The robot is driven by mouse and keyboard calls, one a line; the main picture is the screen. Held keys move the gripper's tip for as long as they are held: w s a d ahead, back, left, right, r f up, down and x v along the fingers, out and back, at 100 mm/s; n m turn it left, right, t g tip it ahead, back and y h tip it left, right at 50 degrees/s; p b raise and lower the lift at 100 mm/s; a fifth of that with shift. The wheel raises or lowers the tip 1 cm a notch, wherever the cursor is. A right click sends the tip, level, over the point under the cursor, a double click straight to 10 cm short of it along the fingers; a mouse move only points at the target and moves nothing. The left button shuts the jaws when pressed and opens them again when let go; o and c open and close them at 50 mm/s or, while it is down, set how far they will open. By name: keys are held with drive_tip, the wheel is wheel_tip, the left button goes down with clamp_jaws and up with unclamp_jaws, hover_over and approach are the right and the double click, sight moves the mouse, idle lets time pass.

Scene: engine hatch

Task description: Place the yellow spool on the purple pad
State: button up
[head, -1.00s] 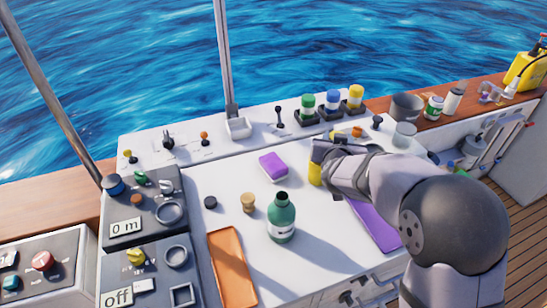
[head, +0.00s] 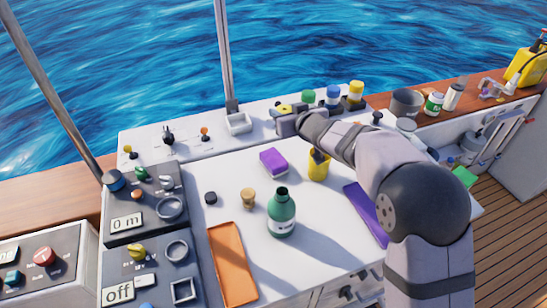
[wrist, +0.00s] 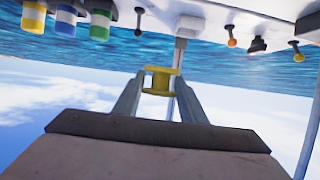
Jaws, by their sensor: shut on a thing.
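My gripper (head: 282,113) is shut on the yellow spool (wrist: 158,81). The wrist view shows the spool between the two fingertips, against sea and sky. In the head view the spool (head: 285,108) shows at the gripper's end, in front of the back ledge and left of the coloured jars. The flat purple pad (head: 367,214) lies on the white worktop at the right, partly hidden by my arm. The gripper is up and to the left of the pad, apart from it.
A yellow cup (head: 318,170), a purple sponge-like block (head: 273,162), a green bottle (head: 282,215), a brown knob-like piece (head: 248,197) and an orange tray (head: 233,266) stand on the worktop. Capped jars (head: 333,97) stand on the back ledge. Worktop between bottle and pad is clear.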

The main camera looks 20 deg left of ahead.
sight(273, 157)
drive_tip(key=shift+n+g+y, duration=0.3)
drive_tip(key=shift+n+g, duration=0.1)
drive_tip(key=s+a+f, duration=0.2)
drive_tip(key=f, duration=0.1)
drive_tip(key=shift+s+a+f, duration=0.15)
drive_tip(key=shift+s+f, duration=0.15)
idle(0.3)
drive_tip(key=shift+f+p, duration=0.6)
drive_tip(key=shift+f, duration=4.4)
